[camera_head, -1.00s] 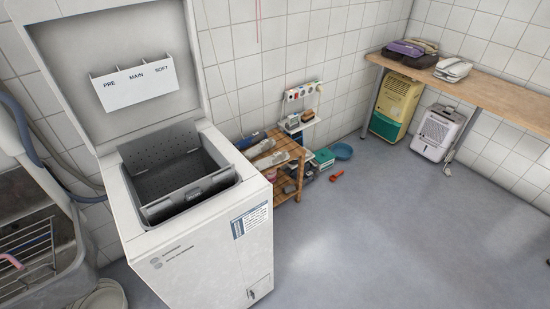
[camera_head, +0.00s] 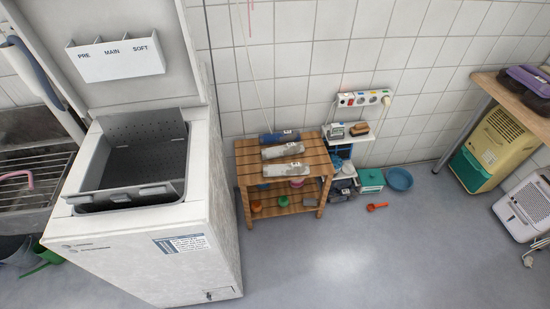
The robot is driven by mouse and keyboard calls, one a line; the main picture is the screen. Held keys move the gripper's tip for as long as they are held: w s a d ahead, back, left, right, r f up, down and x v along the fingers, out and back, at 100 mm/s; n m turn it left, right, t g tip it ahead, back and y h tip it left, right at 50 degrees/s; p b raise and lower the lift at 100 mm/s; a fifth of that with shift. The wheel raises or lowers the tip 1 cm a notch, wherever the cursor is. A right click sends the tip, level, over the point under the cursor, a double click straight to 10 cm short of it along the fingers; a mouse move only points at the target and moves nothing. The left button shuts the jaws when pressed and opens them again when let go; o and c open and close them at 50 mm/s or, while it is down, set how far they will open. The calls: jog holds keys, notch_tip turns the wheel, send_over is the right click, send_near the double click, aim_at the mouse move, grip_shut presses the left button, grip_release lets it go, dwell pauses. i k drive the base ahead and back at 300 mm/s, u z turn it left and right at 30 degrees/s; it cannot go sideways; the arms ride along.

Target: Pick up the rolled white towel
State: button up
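A small slatted wooden shelf (camera_head: 244,172) stands against the tiled wall, right of the washing machine. Three rolled bundles lie across its top. The front one is a whitish roll (camera_head: 277,175), the middle one is a pale greyish-white roll (camera_head: 283,151), and the back one is a dark blue roll (camera_head: 280,137). Each appears to carry a small label near its right end. I cannot tell for sure which of the two pale rolls is the white towel. My gripper is not in view.
The open top-loading washing machine (camera_head: 185,268) stands close on the left. A power strip (camera_head: 364,98), a teal box (camera_head: 370,180), a blue basin (camera_head: 399,178) and a red-orange object (camera_head: 377,206) are right of the shelf. The floor (camera_head: 350,265) in front is clear.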

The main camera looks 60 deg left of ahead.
aim_at(292, 170)
jog(key=u, duration=0.8)
jog(key=i, duration=1.25)
jog(key=u, duration=1.05)
jog(key=i, duration=0.2)
jog(key=u, duration=0.1)
